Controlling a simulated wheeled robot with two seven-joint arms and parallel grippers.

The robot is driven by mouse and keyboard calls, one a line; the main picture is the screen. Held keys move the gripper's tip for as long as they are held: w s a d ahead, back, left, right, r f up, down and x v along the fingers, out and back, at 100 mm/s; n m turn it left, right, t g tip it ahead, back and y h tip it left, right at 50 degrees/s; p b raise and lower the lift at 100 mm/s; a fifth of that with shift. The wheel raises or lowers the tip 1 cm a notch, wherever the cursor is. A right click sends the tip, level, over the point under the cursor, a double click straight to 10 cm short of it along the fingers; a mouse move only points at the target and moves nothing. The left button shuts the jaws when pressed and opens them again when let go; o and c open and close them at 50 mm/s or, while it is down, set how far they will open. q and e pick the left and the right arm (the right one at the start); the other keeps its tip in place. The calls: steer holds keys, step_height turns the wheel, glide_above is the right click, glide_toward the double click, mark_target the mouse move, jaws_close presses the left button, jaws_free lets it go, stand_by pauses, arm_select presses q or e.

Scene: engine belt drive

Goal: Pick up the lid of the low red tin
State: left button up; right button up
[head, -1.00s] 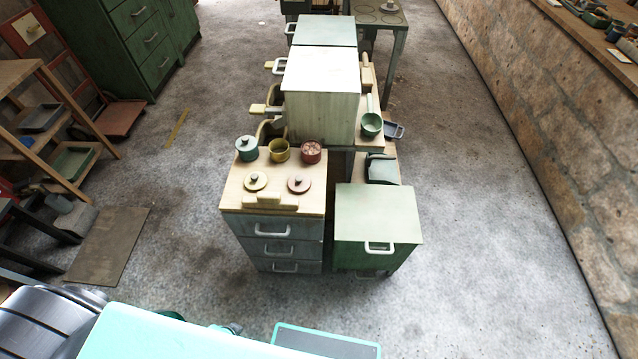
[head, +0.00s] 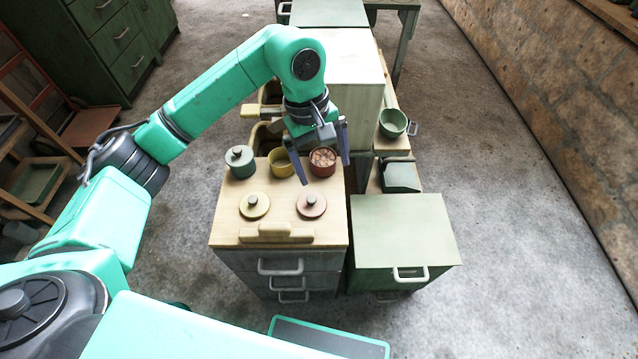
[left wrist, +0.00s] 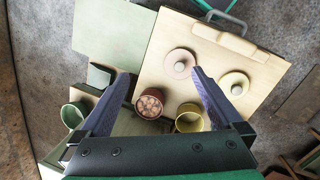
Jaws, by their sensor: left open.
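The pinkish round lid (head: 311,204) with a dark knob lies flat on the wooden top of the drawer cabinet; it also shows in the left wrist view (left wrist: 180,62). The low red tin (head: 323,162) stands open behind it, with pale round pieces inside; it also shows in the left wrist view (left wrist: 150,114). My left gripper (head: 324,173) is open and empty, fingers pointing down above the red tin and behind the lid. In the left wrist view, the red tin shows between the fingers (left wrist: 160,88). My right gripper is not in view.
A yellow tin (head: 280,163) and a lidded green tin (head: 240,161) stand left of the red tin. A yellowish lid (head: 254,205) lies beside the pinkish one. A wooden handled piece (head: 277,233) sits at the front edge. A green cabinet (head: 402,228) stands right.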

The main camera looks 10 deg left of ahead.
arm_select(q)
steer(key=a+f+m+y, duration=0.1)
steer(key=a+y, duration=0.2)
glide_above(312, 199)
steer(key=shift+h, duration=0.3)
steer(key=f, duration=0.6)
steer(key=shift+s+a+f, duration=0.1)
steer(key=shift+a, duration=0.1)
steer(key=f+p, duration=0.1)
steer(key=f, duration=0.6)
steer(key=shift+d, duration=0.2)
steer(key=c, duration=1)
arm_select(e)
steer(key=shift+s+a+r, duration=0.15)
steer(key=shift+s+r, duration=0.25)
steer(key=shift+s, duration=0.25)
